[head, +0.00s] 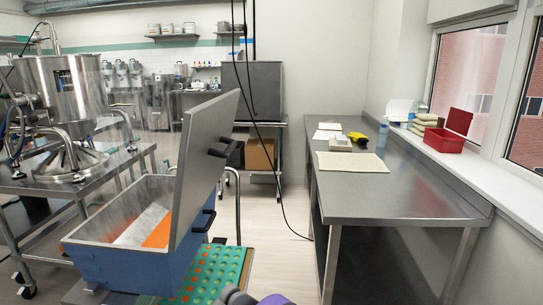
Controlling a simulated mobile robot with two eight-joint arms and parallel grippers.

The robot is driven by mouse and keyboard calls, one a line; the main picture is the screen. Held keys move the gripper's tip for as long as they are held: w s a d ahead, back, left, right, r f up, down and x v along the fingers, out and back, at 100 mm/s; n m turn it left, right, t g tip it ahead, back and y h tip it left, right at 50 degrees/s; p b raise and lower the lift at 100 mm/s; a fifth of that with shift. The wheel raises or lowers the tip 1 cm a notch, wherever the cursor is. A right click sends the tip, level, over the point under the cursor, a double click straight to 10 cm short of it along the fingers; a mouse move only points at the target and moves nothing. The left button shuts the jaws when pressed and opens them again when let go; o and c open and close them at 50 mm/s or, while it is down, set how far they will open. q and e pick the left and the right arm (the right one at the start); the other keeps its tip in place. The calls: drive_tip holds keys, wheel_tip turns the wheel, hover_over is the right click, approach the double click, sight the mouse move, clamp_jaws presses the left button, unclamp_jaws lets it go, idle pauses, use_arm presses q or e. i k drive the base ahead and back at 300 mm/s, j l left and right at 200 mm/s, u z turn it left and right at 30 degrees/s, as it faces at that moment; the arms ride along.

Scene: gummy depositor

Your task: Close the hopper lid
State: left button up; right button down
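The hopper is a blue box (120,268) with a bare metal interior, at the lower left of the head view. Its grey lid (205,150) stands open, tilted up steeply along the right side of the box. A black handle (217,152) juts from the lid's right face. A second black handle (205,221) shows lower down, by the box's right side. Orange material (158,234) and a pale area show inside the hopper.
A green tray with orange spots (237,262) lies right of the hopper. A metal kettle (70,90) on a steel cart stands at left. A steel table (400,195) stands at right. A dark cable hangs mid-view. Floor is clear between hopper and table.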

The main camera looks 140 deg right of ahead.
sight(206, 144)
drive_tip(key=z, duration=3.65)
